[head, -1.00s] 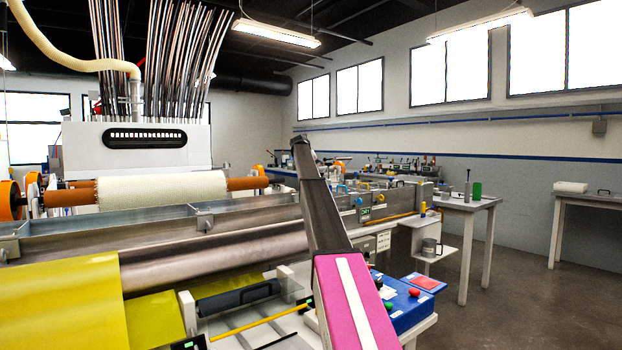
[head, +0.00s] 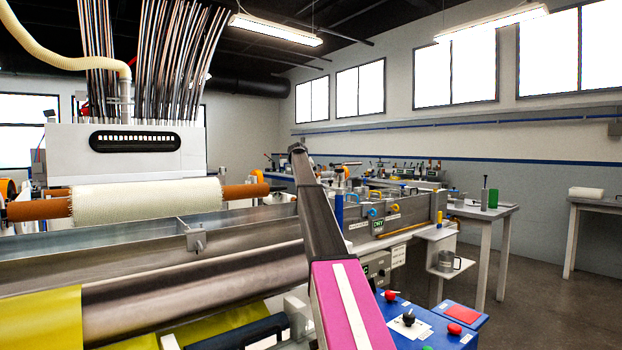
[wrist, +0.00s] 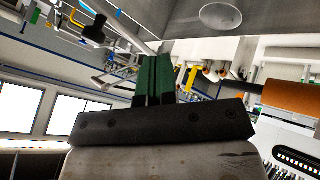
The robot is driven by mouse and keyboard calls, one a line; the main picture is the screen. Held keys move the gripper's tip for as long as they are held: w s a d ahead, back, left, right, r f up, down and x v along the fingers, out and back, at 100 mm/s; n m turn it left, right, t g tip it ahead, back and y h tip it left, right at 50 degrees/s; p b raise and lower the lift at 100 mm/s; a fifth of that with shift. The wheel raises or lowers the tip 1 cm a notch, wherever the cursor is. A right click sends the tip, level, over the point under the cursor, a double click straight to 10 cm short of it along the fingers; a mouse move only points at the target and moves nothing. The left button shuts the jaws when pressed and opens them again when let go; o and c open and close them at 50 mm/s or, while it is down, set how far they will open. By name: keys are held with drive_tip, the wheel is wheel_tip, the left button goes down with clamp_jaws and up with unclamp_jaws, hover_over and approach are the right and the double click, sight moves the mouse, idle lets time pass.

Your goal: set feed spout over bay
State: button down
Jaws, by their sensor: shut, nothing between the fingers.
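The long metal bath trough (head: 120,262) runs across the head view from the left to the middle. A small grey bracket-like fitting (head: 196,240) sits on its rail; I cannot tell whether it is the feed spout. Right of my arm is a grey tank section (head: 410,212) with blue and yellow knobs and a green "DRY" sign (head: 377,226); bay divisions are not clear. My gripper (wrist: 154,72) has green fingers, shut together and empty, in the wrist view. They touch nothing I can make out. In the head view my arm hides part of the trough.
A cream roll on an orange roller (head: 240,190) lies behind the trough, below a white housing (head: 125,150) with many rods. A blue control box (head: 425,325) with red buttons is close at lower right. A side table (head: 485,212) stands at right. Floor there is free.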

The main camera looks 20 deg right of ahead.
sight(329, 187)
drive_tip(key=w+d+f, duration=0.3)
drive_tip(key=d+f, duration=0.2)
drive_tip(key=d, duration=0.3)
drive_tip(key=shift+f, duration=0.1)
idle(0.3)
